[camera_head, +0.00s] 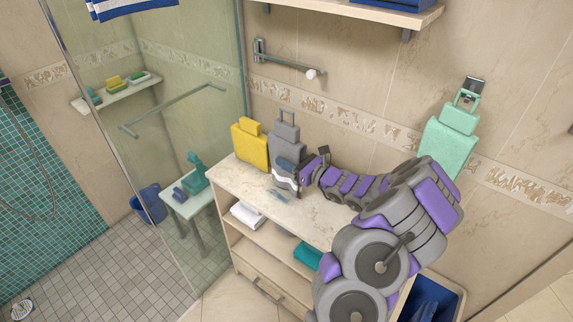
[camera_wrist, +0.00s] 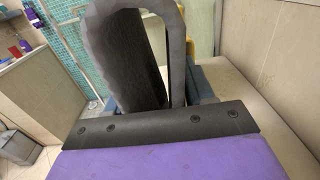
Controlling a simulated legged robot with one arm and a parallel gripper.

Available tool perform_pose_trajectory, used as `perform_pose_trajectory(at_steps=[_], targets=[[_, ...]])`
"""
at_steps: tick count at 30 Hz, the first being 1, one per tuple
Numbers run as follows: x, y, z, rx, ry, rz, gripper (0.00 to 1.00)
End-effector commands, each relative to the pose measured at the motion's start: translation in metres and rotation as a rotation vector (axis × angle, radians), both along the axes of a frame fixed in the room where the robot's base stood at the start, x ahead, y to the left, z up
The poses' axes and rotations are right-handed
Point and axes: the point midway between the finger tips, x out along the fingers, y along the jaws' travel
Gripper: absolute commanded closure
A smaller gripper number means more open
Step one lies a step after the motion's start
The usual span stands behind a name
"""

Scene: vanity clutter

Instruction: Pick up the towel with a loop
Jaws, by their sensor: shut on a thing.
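My gripper (camera_head: 299,176) is low over the left part of the vanity top, in front of the grey bottle. It is shut on a small blue-grey and white thing (camera_head: 284,182), which looks like the towel. Its loop cannot be made out. In the wrist view, my dark gripper (camera_wrist: 150,50) hides most of the held thing, and only blue-grey parts (camera_wrist: 205,86) show behind the jaws. I cannot tell whether the held thing touches the countertop.
A white folded towel (camera_head: 246,214) and a teal one (camera_head: 308,256) lie on the shelf below. A wall bar (camera_head: 290,62) is above.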

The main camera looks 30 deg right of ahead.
Motion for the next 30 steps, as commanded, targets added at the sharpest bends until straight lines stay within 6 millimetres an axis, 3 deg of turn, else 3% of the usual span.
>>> perform_pose_trajectory(at_steps=[9,20,30], targets=[[0.000,0.000,0.000,0.000,0.000,0.000,0.82],[0.000,0.000,0.005,-0.001,0.000,-0.001,0.82],[-0.005,0.001,0.040,0.002,-0.002,-0.002,0.82]])
